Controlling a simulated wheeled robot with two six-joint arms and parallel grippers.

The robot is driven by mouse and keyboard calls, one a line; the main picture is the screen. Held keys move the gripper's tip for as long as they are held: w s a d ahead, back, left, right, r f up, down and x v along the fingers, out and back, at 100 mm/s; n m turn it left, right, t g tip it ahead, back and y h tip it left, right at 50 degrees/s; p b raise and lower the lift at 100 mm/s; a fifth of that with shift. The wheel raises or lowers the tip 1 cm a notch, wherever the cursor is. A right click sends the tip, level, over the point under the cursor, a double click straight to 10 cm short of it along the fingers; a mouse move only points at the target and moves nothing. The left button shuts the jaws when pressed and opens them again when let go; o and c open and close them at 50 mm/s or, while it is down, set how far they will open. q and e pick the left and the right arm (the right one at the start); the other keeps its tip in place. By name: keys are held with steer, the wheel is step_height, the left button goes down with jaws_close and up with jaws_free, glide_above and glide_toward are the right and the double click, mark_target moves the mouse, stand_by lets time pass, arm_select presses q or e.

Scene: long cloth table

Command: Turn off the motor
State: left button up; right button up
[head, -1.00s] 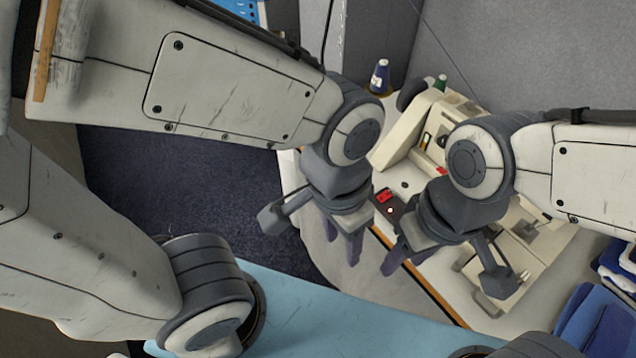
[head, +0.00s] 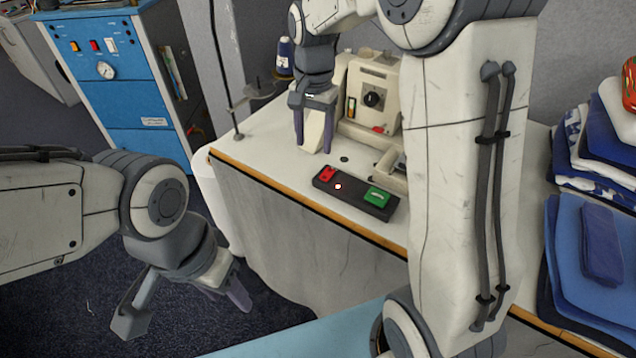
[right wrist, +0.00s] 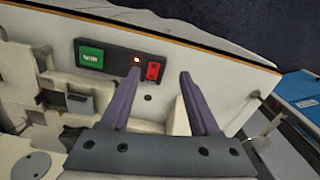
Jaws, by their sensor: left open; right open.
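A dark switch box (head: 354,192) lies on the white sewing table near its front edge. It has a red button (head: 327,173) at its left, a lit red lamp (head: 338,186) beside it and a green button (head: 377,196) at its right. My right gripper (head: 314,149) is open and empty, fingers down, just behind and left of the red button. In the right wrist view, the red button (right wrist: 153,71) appears between the two fingertips (right wrist: 158,74). My left gripper (head: 240,298) is open and empty, off the table's front left side, low over the dark floor.
A cream sewing machine (head: 372,95) stands behind the switch box. A blue thread cone (head: 285,56) and a thin stand (head: 238,134) are at the back left. A blue cabinet (head: 130,75) stands further left. Folded cloths (head: 598,250) are at the right.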

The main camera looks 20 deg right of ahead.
mark_target(324, 178)
arm_select(q)
step_height(324, 178, down, 3)
steer(key=shift+r+b, duration=0.2)
steer(key=shift+b, duration=0.55)
arm_select(e)
steer(key=shift+m, duration=0.9)
steer(key=d+f, duration=0.1)
steer(key=f, duration=0.3)
steer(key=w+d+f, duration=0.1)
steer(key=f, duration=0.3)
steer(key=w+d+f, duration=0.1)
steer(key=f, duration=0.3)
steer(key=shift+w+d+f, duration=0.1)
steer(key=shift+f, duration=0.25)
